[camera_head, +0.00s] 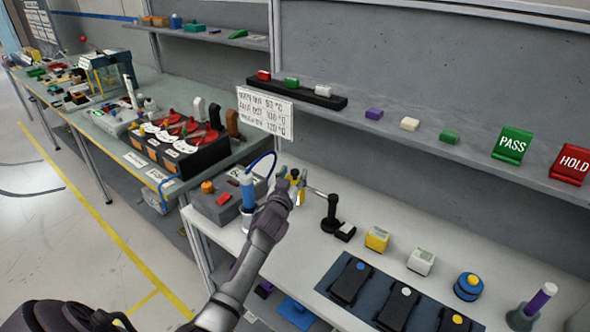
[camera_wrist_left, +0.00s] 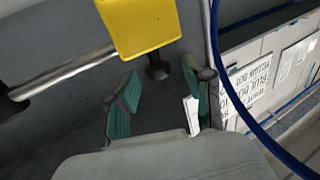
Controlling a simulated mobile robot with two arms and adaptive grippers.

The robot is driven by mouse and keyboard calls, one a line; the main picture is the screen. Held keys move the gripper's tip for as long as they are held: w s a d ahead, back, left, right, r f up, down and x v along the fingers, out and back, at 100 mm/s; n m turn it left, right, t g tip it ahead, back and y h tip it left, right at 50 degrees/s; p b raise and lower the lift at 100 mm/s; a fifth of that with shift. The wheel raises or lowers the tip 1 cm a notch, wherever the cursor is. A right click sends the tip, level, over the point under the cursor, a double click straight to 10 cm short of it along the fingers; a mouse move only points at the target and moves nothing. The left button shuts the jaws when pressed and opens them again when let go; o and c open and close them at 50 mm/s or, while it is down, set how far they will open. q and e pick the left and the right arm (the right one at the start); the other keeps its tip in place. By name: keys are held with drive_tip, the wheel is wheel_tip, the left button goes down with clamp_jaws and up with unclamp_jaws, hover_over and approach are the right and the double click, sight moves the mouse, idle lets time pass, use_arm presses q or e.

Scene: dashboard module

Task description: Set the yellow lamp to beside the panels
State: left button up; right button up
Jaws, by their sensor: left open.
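A yellow block (camera_head: 377,238) stands on the white bench, left of a white block (camera_head: 421,261). I cannot tell for sure that it is the lamp. Black panels (camera_head: 350,281) lie on a dark blue mat (camera_head: 327,282) in front of these blocks. My left gripper (camera_head: 293,182) is over the bench's left part, left of the yellow block and apart from it. A yellow piece shows right behind its fingers. In the left wrist view the gripper (camera_wrist_left: 160,98) is open, with teal pads and nothing between them. A yellow plate-like thing (camera_wrist_left: 140,25) is beyond the fingertips. My right gripper is out of view.
A black stand with a metal rod (camera_head: 331,214) is right of my left gripper. A grey box (camera_head: 212,205) and a blue cable are left of it. A blue round piece (camera_head: 468,286) stands right of the white block. A shelf (camera_head: 400,129) with PASS and HOLD signs runs above.

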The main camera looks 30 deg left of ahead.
use_arm(q)
drive_tip(key=shift+w+a+r, duration=0.1)
drive_tip(key=shift+w+a, duration=0.05)
drive_tip(key=shift+w, duration=0.35)
drive_tip(key=shift+w+a, duration=0.1)
drive_tip(key=shift+w, duration=0.15)
drive_tip(key=shift+w+a, duration=0.1)
drive_tip(key=shift+w, duration=0.15)
drive_tip(key=c, duration=0.7)
drive_tip(key=shift+c, duration=1.2)
clamp_jaws()
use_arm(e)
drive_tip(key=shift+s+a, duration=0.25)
